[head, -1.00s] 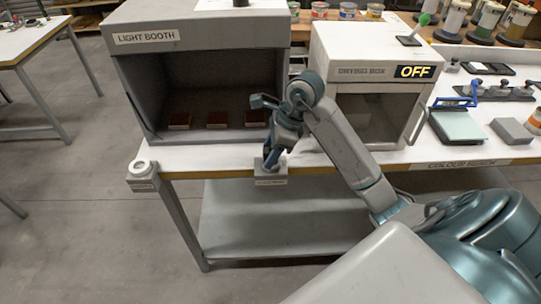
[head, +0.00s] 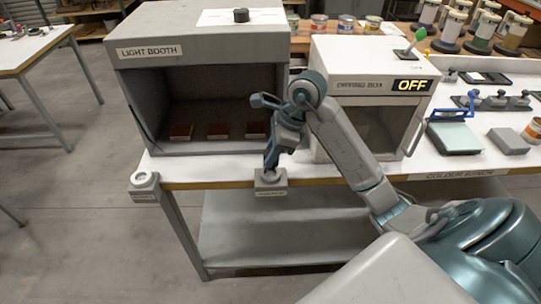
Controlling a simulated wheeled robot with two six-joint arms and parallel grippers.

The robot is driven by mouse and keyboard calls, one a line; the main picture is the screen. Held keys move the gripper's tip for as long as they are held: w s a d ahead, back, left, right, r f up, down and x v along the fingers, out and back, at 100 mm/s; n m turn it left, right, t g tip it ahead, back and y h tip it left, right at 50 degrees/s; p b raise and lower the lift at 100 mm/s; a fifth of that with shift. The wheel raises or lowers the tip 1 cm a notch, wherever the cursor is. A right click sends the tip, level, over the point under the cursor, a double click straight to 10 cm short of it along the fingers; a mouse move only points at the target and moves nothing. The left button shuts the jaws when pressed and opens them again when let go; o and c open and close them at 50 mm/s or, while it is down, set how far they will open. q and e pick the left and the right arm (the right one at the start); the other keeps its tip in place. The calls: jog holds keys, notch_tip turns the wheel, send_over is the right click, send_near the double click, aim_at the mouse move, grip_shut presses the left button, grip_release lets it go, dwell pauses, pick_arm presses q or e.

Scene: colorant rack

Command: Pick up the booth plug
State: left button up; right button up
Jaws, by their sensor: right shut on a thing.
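My right gripper (head: 271,163) hangs point down at the front edge of the bench, just above a small grey socket block (head: 270,184). Its jaws are shut on the booth plug, which is small, dark and mostly hidden by the fingers. The pale round top of the socket block shows right under the fingertips. Whether the plug is fully clear of it cannot be told. The light booth (head: 150,52) stands behind the gripper. My left gripper is not in view.
A second socket block with a white ring (head: 145,180) is at the bench's left corner. Brown samples (head: 218,131) lie in the booth. The drying box (head: 372,84), reading OFF, stands behind my right forearm. The floor in front is free.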

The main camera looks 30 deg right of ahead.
jog(key=s+r+p, duration=0.1)
jog(key=s, duration=1.4)
jog(key=shift+s+p, duration=0.2)
jog(key=shift+p, duration=0.15)
